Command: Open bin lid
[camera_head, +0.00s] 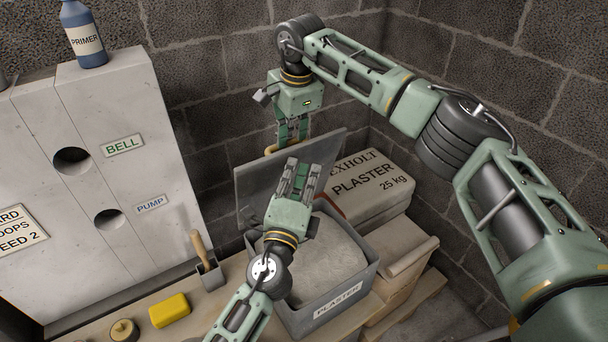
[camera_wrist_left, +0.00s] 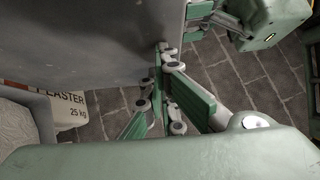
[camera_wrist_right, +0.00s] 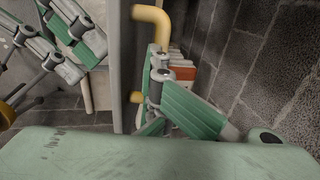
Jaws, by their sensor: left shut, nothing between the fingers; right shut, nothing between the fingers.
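The grey bin (camera_head: 335,299), labelled PLASTER and filled with pale powder, stands on the bench. Its flat grey lid (camera_head: 250,185) is raised, tilted up near the back wall; it fills the upper left of the left wrist view (camera_wrist_left: 80,40). The lid's yellow handle (camera_wrist_right: 152,14) shows beside my right fingers and partly in the head view. My right gripper (camera_head: 291,140) is shut and empty at the far side of the lid, by the handle. My left gripper (camera_head: 298,172) is shut and empty on the near side, over the bin, its tips close to the lid; contact is unclear.
A plaster sack (camera_head: 372,187) lies right of the bin on stacked pieces. A grey cabinet (camera_head: 160,120) with a blue primer bottle (camera_head: 84,38) stands left. A yellow block (camera_head: 169,310) and a wooden-handled tool (camera_head: 203,255) are on the bench. Block walls close the back.

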